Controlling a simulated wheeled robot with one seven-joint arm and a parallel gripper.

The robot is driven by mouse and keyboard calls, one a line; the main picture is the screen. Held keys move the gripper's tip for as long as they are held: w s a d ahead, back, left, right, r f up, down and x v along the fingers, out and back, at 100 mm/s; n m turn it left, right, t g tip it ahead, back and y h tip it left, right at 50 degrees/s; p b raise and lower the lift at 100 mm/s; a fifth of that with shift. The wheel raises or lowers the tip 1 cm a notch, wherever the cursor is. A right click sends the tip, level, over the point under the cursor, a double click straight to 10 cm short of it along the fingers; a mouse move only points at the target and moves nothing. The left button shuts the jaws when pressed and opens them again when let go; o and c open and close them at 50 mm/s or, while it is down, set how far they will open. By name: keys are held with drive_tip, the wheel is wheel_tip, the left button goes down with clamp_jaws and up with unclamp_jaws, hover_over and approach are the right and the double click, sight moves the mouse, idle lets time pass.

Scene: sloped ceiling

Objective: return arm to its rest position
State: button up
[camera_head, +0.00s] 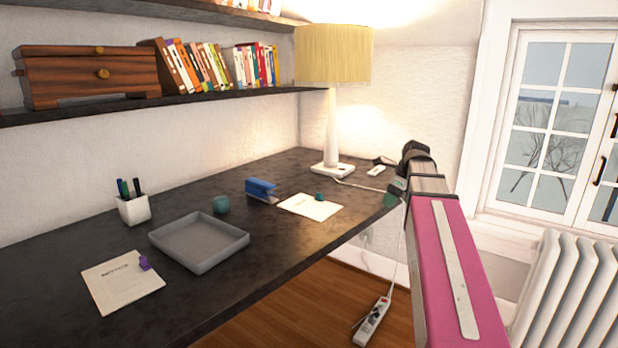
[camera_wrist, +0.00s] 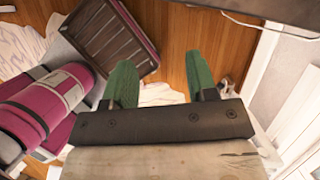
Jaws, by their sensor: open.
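My arm shows in the head view as a pink link (camera_head: 455,270) reaching up and forward at the right of the desk. My gripper (camera_head: 391,199) is at its far end, mostly hidden behind the wrist, near the desk's right edge. In the wrist view, the two green fingers of my gripper (camera_wrist: 161,78) are spread apart. Nothing is between them, and wooden floor (camera_wrist: 167,40) shows behind. I cannot tell the exact gap between my gripper and the desk.
The dark desk (camera_head: 288,238) holds a grey tray (camera_head: 200,243), a pen cup (camera_head: 133,209), a blue stapler (camera_head: 262,190) and a lamp (camera_head: 333,130). A power strip (camera_head: 372,322) lies on the floor. A radiator (camera_head: 570,290) and window (camera_head: 555,120) are at right.

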drive_tip(key=s+a+f+n+h, duration=0.1)
drive_tip(key=s+a+f+n, duration=0.2)
drive_tip(key=f, duration=0.7)
drive_tip(key=s+a+f+n+g+h, duration=0.1)
drive_tip(key=s+a+f+n, duration=0.1)
drive_tip(key=s+f+n, duration=0.5)
drive_tip(key=s+a+f+n+h, duration=0.1)
drive_tip(key=s+a+f+n, duration=0.2)
drive_tip(key=f+n, duration=1)
wheel_tip(320, 180, down, 2)
drive_tip(key=shift+s+a+f+g+h, duration=0.1)
drive_tip(key=shift+s+a+g+h, duration=0.25)
drive_tip(key=shift+s, duration=0.65)
